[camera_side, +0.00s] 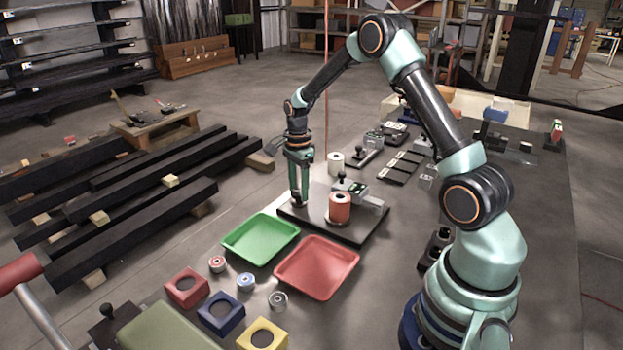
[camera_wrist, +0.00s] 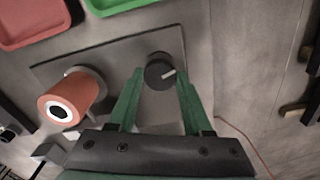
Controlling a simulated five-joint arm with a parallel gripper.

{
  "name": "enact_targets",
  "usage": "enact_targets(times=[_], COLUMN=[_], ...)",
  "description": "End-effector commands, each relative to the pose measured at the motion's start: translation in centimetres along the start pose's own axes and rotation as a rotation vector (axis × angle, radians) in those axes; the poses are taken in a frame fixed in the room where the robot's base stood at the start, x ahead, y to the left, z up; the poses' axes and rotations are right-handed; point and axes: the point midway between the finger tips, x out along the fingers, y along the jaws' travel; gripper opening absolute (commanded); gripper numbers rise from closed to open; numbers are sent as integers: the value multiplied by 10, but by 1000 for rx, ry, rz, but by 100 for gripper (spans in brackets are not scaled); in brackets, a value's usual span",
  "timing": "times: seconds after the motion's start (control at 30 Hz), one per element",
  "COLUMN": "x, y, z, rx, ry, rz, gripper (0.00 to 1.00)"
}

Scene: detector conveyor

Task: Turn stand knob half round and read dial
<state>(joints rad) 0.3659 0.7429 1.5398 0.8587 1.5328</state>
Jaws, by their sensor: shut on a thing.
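The stand is a dark flat plate (camera_side: 318,226) in the side view, and its surface also shows in the wrist view (camera_wrist: 112,58). A round black knob (camera_wrist: 158,68) with a white pointer mark sits on it. The mark points toward the right and slightly up in the wrist view. My gripper (camera_wrist: 157,86) has its green fingers on either side of the knob, shut on it. In the side view my gripper (camera_side: 298,200) reaches down to the plate's left end and mostly hides the knob. I cannot make out a readable dial face.
An orange-red cylinder (camera_side: 340,209) stands on the plate, close to my gripper; a small grey-green device (camera_side: 353,189) is behind it. A green tray (camera_side: 260,239) and red tray (camera_side: 317,267) lie in front. A white roll (camera_side: 335,162) stands behind.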

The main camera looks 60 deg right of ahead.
Motion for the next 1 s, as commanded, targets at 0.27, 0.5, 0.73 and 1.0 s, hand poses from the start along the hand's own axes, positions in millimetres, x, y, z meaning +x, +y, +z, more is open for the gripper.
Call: enact_targets(times=[0.27, 0.5, 0.73, 1.0], x=[-1, -2, -2, -2], y=[0, 0, 0, 0], z=[0, 0, 0, 0], rx=[-265, -493, -711, -968], ry=[0, -1, -1, -1], rz=[2, 2, 2, 2], gripper=[0, 0, 0, 0])
